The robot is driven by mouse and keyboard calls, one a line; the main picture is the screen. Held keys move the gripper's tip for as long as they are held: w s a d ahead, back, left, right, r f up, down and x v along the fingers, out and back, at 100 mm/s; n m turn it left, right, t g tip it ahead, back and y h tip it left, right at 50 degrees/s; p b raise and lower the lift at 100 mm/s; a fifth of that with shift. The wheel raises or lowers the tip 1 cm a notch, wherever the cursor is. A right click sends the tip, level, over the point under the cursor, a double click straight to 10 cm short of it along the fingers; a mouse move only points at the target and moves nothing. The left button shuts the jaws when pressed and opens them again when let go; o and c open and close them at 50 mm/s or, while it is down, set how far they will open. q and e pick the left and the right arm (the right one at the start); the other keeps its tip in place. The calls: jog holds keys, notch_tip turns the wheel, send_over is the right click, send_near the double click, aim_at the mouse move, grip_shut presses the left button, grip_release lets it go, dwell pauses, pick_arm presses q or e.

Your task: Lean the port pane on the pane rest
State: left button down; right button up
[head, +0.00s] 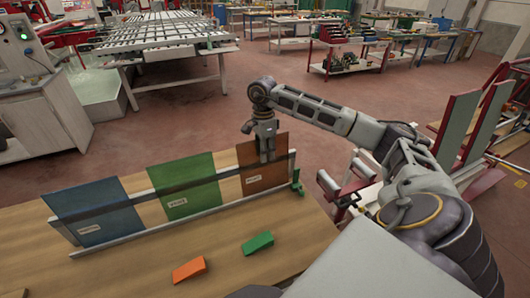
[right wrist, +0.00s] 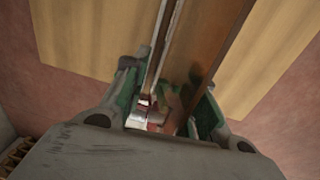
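Three panes stand in a row along a long pale rail (head: 145,195) on the wooden table: a blue pane (head: 93,210), a green pane (head: 187,185) and a brown pane (head: 254,183). My right gripper (head: 266,152) points down at the top of the brown pane. In the right wrist view the brown pane (right wrist: 215,50) runs between my spread fingers (right wrist: 168,105); I see no clear grip on it. Which fixture is the pane rest is unclear. My left gripper is not seen.
An orange wedge (head: 189,269) and a green wedge (head: 258,243) lie on the table (head: 225,268) in front of the panes. A green bracket (head: 297,183) stands at the rail's right end. A red stand with pale rollers (head: 329,185) is beyond the table's right edge.

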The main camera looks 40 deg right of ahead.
jog(key=shift+r, duration=0.1)
dwell(0.3)
notch_tip(320, 180, up, 12)
jog(key=w, duration=0.1)
jog(key=shift+d+f, duration=0.15)
jog(key=shift+f, duration=0.1)
dwell(0.7)
jog(key=shift+r, duration=0.1)
jog(key=shift+s, duration=0.1)
dwell(1.4)
